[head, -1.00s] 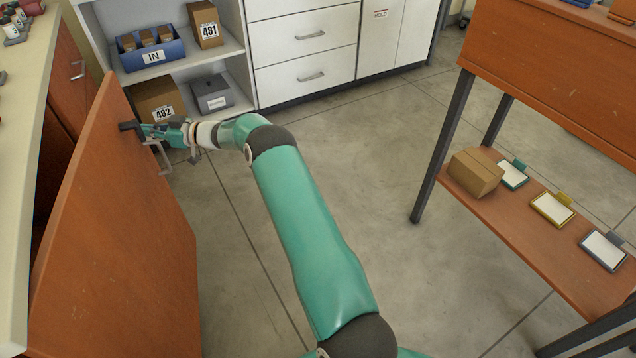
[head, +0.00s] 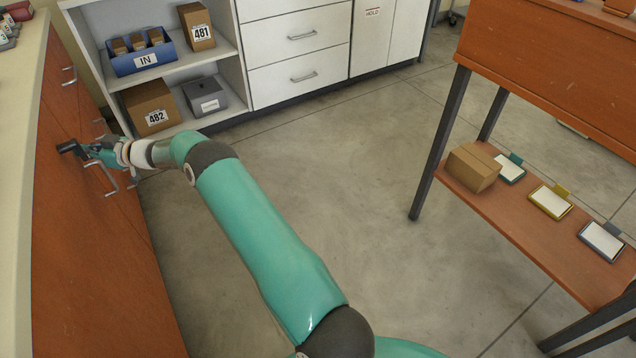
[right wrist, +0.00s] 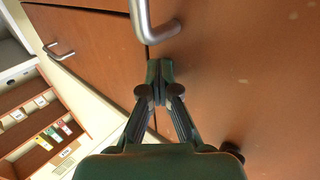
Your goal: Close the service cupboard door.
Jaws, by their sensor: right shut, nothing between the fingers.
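The service cupboard door (head: 105,260) is a wood-brown panel on the left counter's front. It looks about flush with the neighbouring fronts; whether a small gap is left I cannot tell. Its bar handle (head: 104,182) shows beside my right gripper (head: 76,148), and also in the right wrist view (right wrist: 152,22). My right gripper (right wrist: 160,72) is shut and empty, its fingertips at the door face near the handle and the seam. Exact contact is unclear. The door (right wrist: 245,75) fills the right of the wrist view. My left gripper is in neither current view.
The pale countertop (head: 18,190) runs along the left. An open shelf unit (head: 180,71) with boxes and a blue bin (head: 148,60) stands at the back, beside white drawers (head: 298,75). A wooden bench (head: 530,245) stands right. The middle floor is clear.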

